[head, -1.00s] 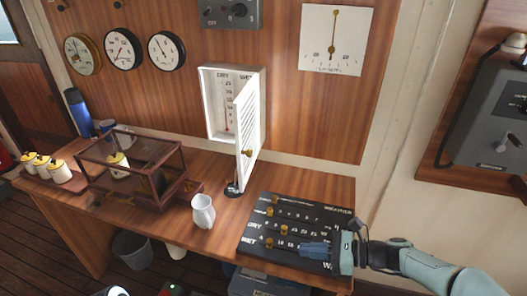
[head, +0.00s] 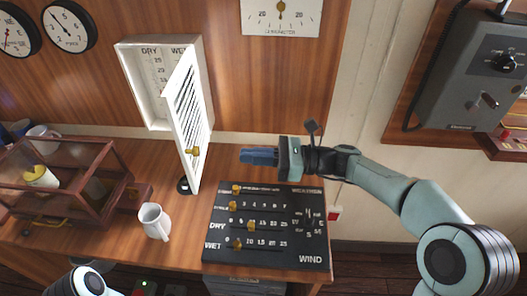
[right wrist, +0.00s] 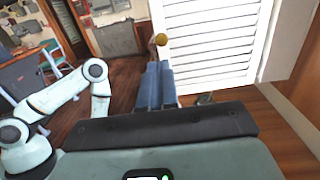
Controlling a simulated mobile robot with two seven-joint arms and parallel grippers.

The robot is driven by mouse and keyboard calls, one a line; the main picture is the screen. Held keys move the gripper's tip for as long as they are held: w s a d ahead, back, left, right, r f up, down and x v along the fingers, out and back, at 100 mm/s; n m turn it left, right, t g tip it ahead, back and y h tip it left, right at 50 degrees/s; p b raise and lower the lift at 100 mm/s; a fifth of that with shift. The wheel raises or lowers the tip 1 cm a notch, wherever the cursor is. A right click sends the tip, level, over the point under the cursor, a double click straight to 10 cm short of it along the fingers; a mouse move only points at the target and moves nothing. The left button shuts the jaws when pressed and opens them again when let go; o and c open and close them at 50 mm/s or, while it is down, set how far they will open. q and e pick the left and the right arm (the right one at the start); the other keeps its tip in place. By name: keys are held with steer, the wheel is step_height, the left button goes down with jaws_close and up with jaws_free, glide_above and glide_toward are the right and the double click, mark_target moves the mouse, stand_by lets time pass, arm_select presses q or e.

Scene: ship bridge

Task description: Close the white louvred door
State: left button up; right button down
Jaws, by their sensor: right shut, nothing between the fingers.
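The white louvred door (head: 184,108) stands open, swung out from its white wall box (head: 143,75). Its brass knob (head: 193,151) is near the door's lower free edge. Inside the box, scales marked DRY and WET partly show. My right gripper (head: 243,155) is to the right of the door, about level with the knob, apart from it. Its blue fingers are shut and empty. In the right wrist view the fingers (right wrist: 155,85) point towards the knob (right wrist: 161,39), with the louvres (right wrist: 215,45) to their right. My left gripper is not in view.
A black weather board (head: 265,262) with brass pegs lies on the desk below my right gripper. A white jug (head: 153,221) and a glass-sided wooden case (head: 60,178) stand to the left. A dark round thing (head: 183,186) is under the door.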

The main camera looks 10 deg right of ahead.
steer(key=x, duration=0.8)
steer(key=shift+w+a+p, duration=0.2)
steer(key=shift+a+p, duration=0.2)
steer(key=shift+a, duration=0.1)
